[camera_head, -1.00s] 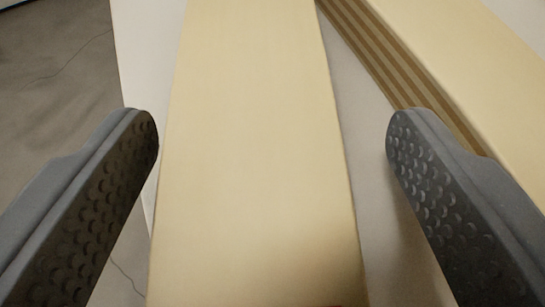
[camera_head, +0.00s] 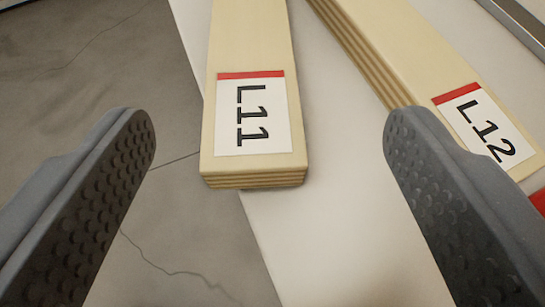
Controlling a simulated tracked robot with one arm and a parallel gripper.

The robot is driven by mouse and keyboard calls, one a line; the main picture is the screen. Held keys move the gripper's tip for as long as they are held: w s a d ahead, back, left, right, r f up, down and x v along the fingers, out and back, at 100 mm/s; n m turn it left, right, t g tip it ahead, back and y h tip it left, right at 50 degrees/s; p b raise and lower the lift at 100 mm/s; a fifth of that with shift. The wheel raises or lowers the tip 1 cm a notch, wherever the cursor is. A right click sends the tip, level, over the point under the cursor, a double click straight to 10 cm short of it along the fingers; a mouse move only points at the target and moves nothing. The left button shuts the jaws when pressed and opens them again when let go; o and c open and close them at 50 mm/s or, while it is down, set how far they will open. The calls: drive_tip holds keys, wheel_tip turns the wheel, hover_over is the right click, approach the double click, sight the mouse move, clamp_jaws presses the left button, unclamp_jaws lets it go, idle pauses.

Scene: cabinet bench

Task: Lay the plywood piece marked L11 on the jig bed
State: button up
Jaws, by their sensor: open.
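The plywood piece marked L11 (camera_head: 250,45) lies on a white surface (camera_head: 325,225) and runs up out of the top of the view. Its near end carries a white label with a red band and faces me. Its left side hangs slightly over the surface's left edge. My gripper (camera_head: 270,130) is open and empty, one finger to the left of the piece and one to the right. Neither finger appears to touch it. The jig bed cannot be made out in this view.
A second plywood piece marked L12 (camera_head: 410,45) lies to the right, partly behind my right finger. A red item (camera_head: 538,200) shows at the right edge, and a metal edge (camera_head: 520,22) at the top right. Grey cracked floor (camera_head: 70,60) lies left of the surface.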

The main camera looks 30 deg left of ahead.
drive_tip(key=shift+s+d+r, duration=0.15)
drive_tip(key=shift+s+d, duration=0.05)
drive_tip(key=shift+s, duration=0.15)
